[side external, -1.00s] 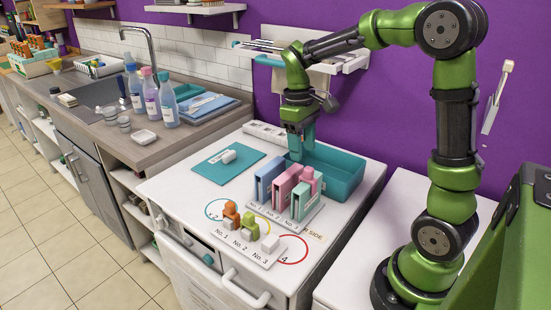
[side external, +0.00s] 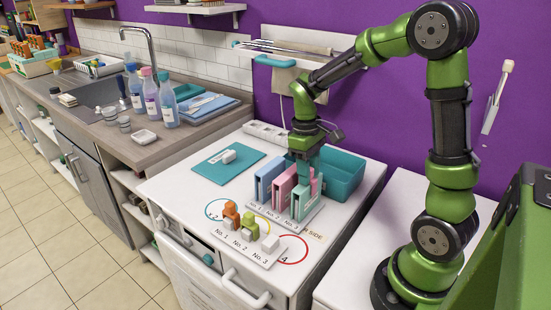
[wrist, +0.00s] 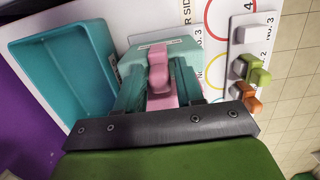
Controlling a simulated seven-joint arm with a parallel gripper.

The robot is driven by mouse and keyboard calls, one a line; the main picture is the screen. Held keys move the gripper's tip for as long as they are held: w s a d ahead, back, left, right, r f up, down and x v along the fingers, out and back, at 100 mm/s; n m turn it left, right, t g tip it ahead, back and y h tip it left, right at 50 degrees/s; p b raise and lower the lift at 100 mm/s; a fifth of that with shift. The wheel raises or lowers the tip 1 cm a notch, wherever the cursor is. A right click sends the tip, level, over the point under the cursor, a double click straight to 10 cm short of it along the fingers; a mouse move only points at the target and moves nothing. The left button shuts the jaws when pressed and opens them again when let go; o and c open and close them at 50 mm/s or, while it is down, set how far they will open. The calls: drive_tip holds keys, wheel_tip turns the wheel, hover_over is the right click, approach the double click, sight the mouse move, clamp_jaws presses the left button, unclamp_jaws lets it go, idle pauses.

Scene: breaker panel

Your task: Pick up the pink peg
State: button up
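The pink peg (wrist: 158,68) stands in the teal block (wrist: 131,66), the one at the No. 3 end of the row. In the wrist view the peg lies between the two teal fingers of my gripper (wrist: 158,82), with a visible gap on each side. My gripper is open. In the side view my gripper (side external: 308,172) is low over the teal block (side external: 301,203), and its fingers mostly hide the peg. The pink block (side external: 281,187) and the blue block (side external: 265,182) stand beside it.
An open teal bin (side external: 345,172) stands behind the blocks. In front, a strip (side external: 258,254) carries orange (side external: 231,212), green (side external: 250,228) and white (side external: 270,243) pieces. A teal mat (side external: 215,172) with a white item lies to the left.

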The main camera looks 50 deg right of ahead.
clamp_jaws()
drive_tip(key=shift+r, duration=0.55)
wheel_tip(320, 180, up, 2)
drive_tip(key=shift+r, duration=0.2)
drive_tip(key=s+a, duration=0.2)
drive_tip(key=s, duration=0.5)
drive_tip(key=s+a+r, duration=0.1)
drive_tip(key=s+a, duration=0.1)
drive_tip(key=s, duration=0.6)
drive_tip(key=shift+s+a+r, duration=0.2)
drive_tip(key=shift+a+r, duration=0.05)
drive_tip(key=shift+a, duration=0.05)
